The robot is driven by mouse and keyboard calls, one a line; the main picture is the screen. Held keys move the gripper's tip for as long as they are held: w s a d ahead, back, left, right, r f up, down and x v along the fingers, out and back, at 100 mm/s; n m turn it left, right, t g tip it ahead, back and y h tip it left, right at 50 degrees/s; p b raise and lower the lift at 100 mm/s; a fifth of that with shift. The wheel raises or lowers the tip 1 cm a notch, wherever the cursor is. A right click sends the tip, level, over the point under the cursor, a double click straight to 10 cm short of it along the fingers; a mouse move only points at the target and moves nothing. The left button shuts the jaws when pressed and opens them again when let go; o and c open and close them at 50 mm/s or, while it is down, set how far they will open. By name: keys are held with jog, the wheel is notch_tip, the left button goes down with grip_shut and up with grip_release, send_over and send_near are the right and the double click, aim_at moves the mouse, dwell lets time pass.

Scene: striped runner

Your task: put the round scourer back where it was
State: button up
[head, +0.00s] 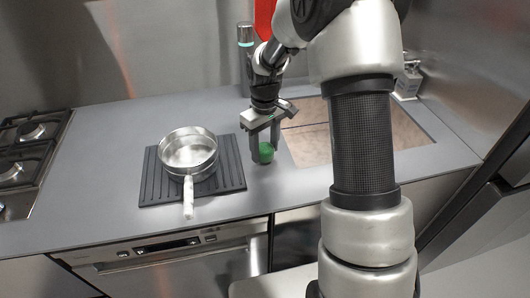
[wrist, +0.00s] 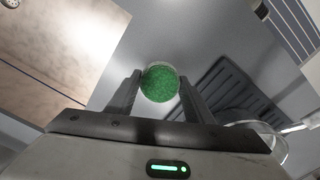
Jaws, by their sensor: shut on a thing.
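The round scourer (head: 266,152) is a green ball between the fingers of my gripper (head: 264,150), at the counter between the dark ribbed mat and the sink. In the wrist view the scourer (wrist: 160,84) sits between the two fingertips of my gripper (wrist: 157,88), which are shut on it. A pale rim shows along its far edge there. I cannot tell for sure whether the scourer touches the counter or is just above it.
A metal pan (head: 188,152) stands on the dark ribbed mat (head: 232,179), its handle toward the front edge. The sink (head: 305,140) lies right of my gripper, partly behind my arm. A hob (head: 30,150) is at far left. Grey counter (head: 100,135) is clear between hob and mat.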

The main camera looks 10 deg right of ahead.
jog(key=shift+f, duration=0.95)
jog(key=shift+f, duration=0.1)
jog(key=o, duration=0.9)
jog(key=shift+o, duration=0.2)
